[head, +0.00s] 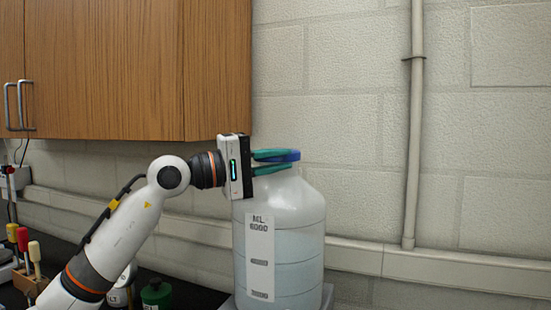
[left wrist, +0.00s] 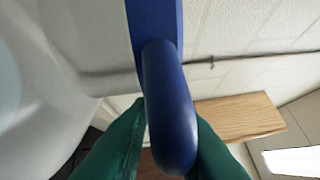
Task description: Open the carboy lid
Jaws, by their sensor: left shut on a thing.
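The carboy (head: 295,215) is a large translucent white bottle with a volume label, upright at the right of centre in the head view. Its blue lid (head: 290,155) sits at the neck on top. My left gripper (head: 275,161) reaches in from the left at lid height, its green fingers at the lid. In the left wrist view the green fingers (left wrist: 162,150) are on both sides of a rounded blue part of the lid (left wrist: 168,105), shut on it. The pale carboy body (left wrist: 60,70) fills the left of that view. My right gripper is not in view.
A wooden wall cabinet (head: 110,70) hangs at the upper left. A vertical pipe (head: 415,130) runs down the wall at the right. A green-capped bottle (head: 156,293) and a rack of coloured-handled tools (head: 32,280) stand at the lower left.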

